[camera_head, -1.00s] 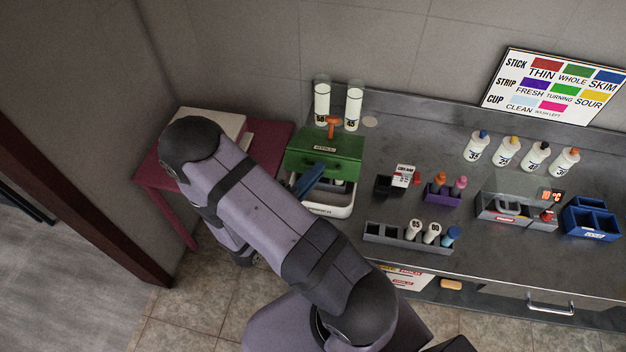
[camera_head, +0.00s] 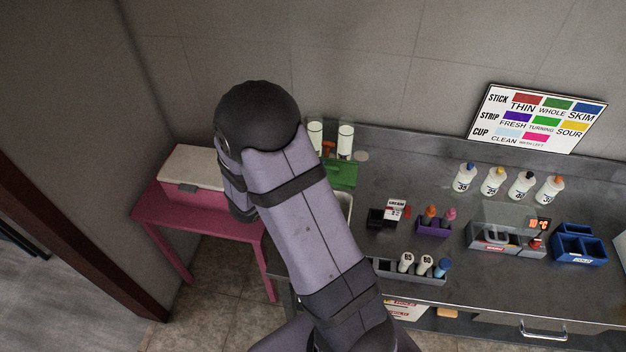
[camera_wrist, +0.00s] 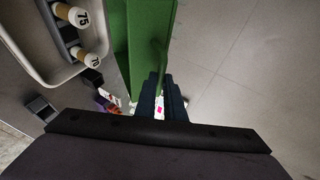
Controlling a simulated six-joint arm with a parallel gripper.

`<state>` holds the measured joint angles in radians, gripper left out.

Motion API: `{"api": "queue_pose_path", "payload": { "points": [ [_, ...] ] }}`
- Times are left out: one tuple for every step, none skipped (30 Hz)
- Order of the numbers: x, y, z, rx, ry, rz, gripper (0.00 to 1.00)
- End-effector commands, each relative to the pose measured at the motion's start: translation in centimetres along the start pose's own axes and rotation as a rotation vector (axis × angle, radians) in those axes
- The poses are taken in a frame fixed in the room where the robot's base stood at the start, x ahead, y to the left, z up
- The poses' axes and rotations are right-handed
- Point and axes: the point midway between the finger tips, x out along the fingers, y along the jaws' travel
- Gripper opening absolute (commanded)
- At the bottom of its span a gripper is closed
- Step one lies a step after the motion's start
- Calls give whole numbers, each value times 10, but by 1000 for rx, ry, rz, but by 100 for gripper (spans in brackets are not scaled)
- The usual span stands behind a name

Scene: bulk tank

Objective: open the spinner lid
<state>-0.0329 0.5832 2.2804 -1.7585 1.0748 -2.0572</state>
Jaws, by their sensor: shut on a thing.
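The spinner's green lid (camera_head: 343,174) shows in the head view on the left end of the counter, mostly hidden behind my arm. An orange knob (camera_head: 328,148) stands at its back edge. In the wrist view the green lid (camera_wrist: 140,40) is swung up from the white spinner body (camera_wrist: 93,68), which is open and holds white tubes (camera_wrist: 72,14) marked 75 and 70. My gripper (camera_wrist: 164,84), with dark blue fingers, is shut on the lid's green handle (camera_wrist: 158,55). The gripper is hidden behind my arm in the head view.
Two white-filled cylinders (camera_head: 345,141) stand behind the lid. A tube rack (camera_head: 405,272), a purple holder (camera_head: 434,226) and a blue caddy (camera_head: 578,244) lie to the right. A pink side table (camera_head: 150,205) with a box is on the left.

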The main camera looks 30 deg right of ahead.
Motion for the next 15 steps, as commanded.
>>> {"api": "queue_pose_path", "payload": {
  "points": [
    [5,-9,1,8,4,-9,0],
    [7,-13,2,8,4,-9,0],
    [12,-19,3,9,5,-9,0],
    [16,-24,5,9,6,-10,0],
    [20,-29,6,10,6,-11,0],
    [26,-36,9,10,7,-11,0],
    [31,-42,11,10,6,-12,0],
    [36,-47,13,10,7,-13,0],
    [43,-54,16,9,6,-13,0],
    [48,-59,18,9,7,-13,0],
    [54,-63,20,9,7,-14,0],
    [61,-70,23,9,7,-15,0],
    [66,-74,25,8,7,-15,0],
    [72,-78,27,7,8,-16,0],
    [79,-82,30,7,8,-16,0]
  ]
}}
